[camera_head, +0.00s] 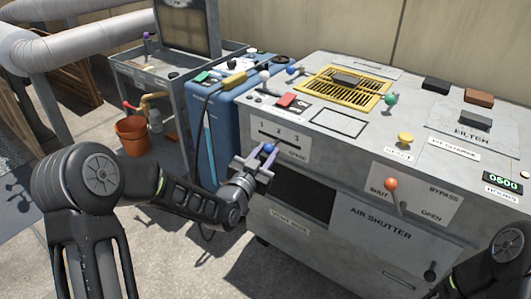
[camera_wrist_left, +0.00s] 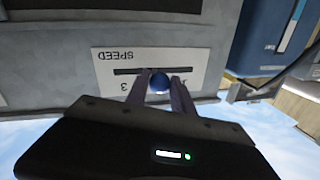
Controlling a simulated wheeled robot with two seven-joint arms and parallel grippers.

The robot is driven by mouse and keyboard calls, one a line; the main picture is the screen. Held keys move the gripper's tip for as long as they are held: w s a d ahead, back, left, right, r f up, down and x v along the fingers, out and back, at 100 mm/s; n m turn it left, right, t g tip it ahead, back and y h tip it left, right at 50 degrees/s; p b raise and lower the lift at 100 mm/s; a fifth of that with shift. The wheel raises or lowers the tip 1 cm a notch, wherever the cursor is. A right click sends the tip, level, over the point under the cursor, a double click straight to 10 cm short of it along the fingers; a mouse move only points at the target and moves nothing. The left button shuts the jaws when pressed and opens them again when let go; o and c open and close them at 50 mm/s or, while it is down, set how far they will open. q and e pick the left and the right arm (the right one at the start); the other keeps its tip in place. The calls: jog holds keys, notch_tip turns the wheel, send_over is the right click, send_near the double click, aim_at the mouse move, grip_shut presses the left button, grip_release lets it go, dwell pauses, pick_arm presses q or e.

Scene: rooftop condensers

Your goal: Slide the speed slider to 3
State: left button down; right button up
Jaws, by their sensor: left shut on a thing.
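The speed slider's blue knob (camera_head: 268,148) stands out from a white plate (camera_head: 291,152) on the cabinet's front, marked 1, 2, 3 above a dark slot. My left gripper (camera_head: 263,158) is at the plate, its fingers shut on the knob. In the left wrist view the plate (camera_wrist_left: 117,68) is upside down, with 3 at the left. There the knob (camera_wrist_left: 159,83) sits between the fingertips (camera_wrist_left: 162,86), to the right of the 3 and near the 1 end. The fingers hide part of the scale, so the exact setting is unclear. My right gripper is out of view.
Below the plate is a dark opening (camera_head: 300,195). To its right is the air shutter lever with an orange knob (camera_head: 391,184). A blue unit (camera_head: 214,135) stands close on the left, with a cart (camera_head: 160,85) and an orange bucket (camera_head: 132,135) beyond.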

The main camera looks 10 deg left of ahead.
pick_arm(q)
jog(key=s+d+b, duration=0.2)
jog(key=d, duration=0.3)
jog(key=shift+s+d, duration=0.15)
jog(key=shift+d, duration=0.25)
jog(key=shift+f, duration=0.1)
jog(key=c, duration=1.1)
grip_release()
jog(key=s+a+p, duration=0.1)
jog(key=s, duration=0.6)
jog(key=shift+s+a, duration=0.2)
jog(key=shift+s, duration=0.15)
